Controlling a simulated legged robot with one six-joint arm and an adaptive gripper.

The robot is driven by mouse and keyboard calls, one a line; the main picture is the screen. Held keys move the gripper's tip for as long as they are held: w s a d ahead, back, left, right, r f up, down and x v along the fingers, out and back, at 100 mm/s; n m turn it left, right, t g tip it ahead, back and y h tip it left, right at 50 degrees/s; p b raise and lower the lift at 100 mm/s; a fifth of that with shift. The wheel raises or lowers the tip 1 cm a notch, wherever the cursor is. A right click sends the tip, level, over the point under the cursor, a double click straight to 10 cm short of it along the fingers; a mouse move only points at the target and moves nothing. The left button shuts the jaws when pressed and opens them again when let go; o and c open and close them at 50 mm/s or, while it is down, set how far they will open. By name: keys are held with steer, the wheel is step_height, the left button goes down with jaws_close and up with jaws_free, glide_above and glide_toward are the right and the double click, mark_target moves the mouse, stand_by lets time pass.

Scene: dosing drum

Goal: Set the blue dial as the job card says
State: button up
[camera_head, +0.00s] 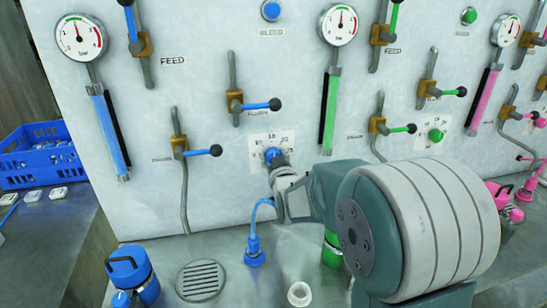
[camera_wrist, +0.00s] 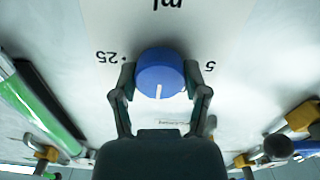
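The blue dial (camera_head: 273,154) sits on the white panel, on a scale plate (camera_head: 286,138) whose upper numbers show above it. In the wrist view the blue dial (camera_wrist: 160,75) appears upside down, with 25 on the left, 5 on the right and "ml" above. Its white mark points down in that view, upwards on the panel. My gripper (camera_wrist: 160,74) has one finger on each side of the dial, both seeming to touch it. In the head view my gripper (camera_head: 279,171) covers the dial's lower part. I cannot make out a job card.
Levers with blue handles (camera_head: 275,104) stick out above and left of the dial. A green sight tube (camera_head: 329,115) and green levers are at the right. A blue hose fitting (camera_head: 254,250), a blue canister (camera_head: 131,273) and a drain grate (camera_head: 200,279) are on the bench below.

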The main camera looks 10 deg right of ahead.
steer(key=shift+n, duration=0.4)
steer(key=n, duration=0.3)
steer(key=shift+a+n, duration=0.1)
steer(key=shift+n, duration=0.3)
steer(key=n, duration=0.4)
steer(key=shift+f+n, duration=0.1)
steer(key=shift+n, duration=0.2)
steer(key=n, duration=0.4)
steer(key=shift+f, duration=0.1)
steer(key=n, duration=0.4)
steer(key=shift+f+n, duration=0.15)
steer(key=shift+n, duration=0.15)
steer(key=o, duration=1.1)
steer(key=shift+a+f, duration=0.1)
steer(key=shift+o, duration=0.2)
steer(key=shift+r, duration=0.2)
